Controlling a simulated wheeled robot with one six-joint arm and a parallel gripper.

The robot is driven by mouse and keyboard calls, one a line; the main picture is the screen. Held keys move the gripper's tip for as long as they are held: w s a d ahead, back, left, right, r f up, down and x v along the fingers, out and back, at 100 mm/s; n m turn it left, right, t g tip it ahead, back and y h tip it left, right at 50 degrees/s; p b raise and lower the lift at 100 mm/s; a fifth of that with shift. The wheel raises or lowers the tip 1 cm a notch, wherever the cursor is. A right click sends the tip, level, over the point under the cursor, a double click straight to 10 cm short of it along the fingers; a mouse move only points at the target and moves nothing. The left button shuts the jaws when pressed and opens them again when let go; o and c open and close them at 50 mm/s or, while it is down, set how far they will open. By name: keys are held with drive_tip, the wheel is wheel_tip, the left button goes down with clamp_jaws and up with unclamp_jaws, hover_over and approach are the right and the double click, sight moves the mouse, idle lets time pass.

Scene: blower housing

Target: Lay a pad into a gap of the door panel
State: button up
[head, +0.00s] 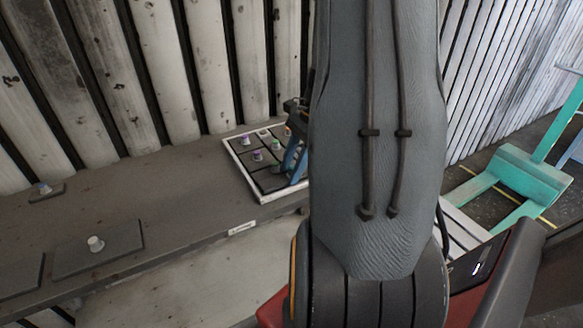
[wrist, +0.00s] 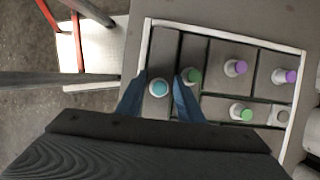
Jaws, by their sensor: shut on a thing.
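The door panel is a tray with a white rim (wrist: 225,32), and it lies on the bench in the head view (head: 243,177). Dark grey pads with knobs fill much of it: two purple knobs (wrist: 235,68), two green knobs (wrist: 240,112) and a pale one (wrist: 282,116). My gripper (wrist: 158,97) has blue fingers, also seen at the panel in the head view (head: 293,162). It is shut on a pad with a teal knob (wrist: 158,87), at the panel's left column in the wrist view. I cannot tell whether this pad is seated or just above. My gripper hides its near end.
A loose pad with a white knob (head: 95,243) lies on the grey bench (head: 170,185), and another small pad (head: 45,188) lies further back. A slatted wall (head: 150,70) stands behind the bench. A teal frame (head: 520,170) stands on the floor at right.

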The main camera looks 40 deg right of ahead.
drive_tip(key=shift+s+a+f, duration=0.15)
drive_tip(key=shift+s+f, duration=0.05)
drive_tip(key=shift+f, duration=0.3)
drive_tip(key=o, duration=1)
drive_tip(key=shift+c, duration=1.2)
drive_tip(key=shift+o, duration=1.6)
wheel_tip(320, 180, up, 4)
drive_tip(key=p, duration=0.3)
drive_tip(key=shift+w+p, duration=0.1)
drive_tip(key=shift+p, duration=0.2)
wheel_tip(320, 180, up, 4)
drive_tip(key=p, duration=0.3)
drive_tip(key=shift+w+f, duration=0.1)
drive_tip(key=shift+f, duration=0.15)
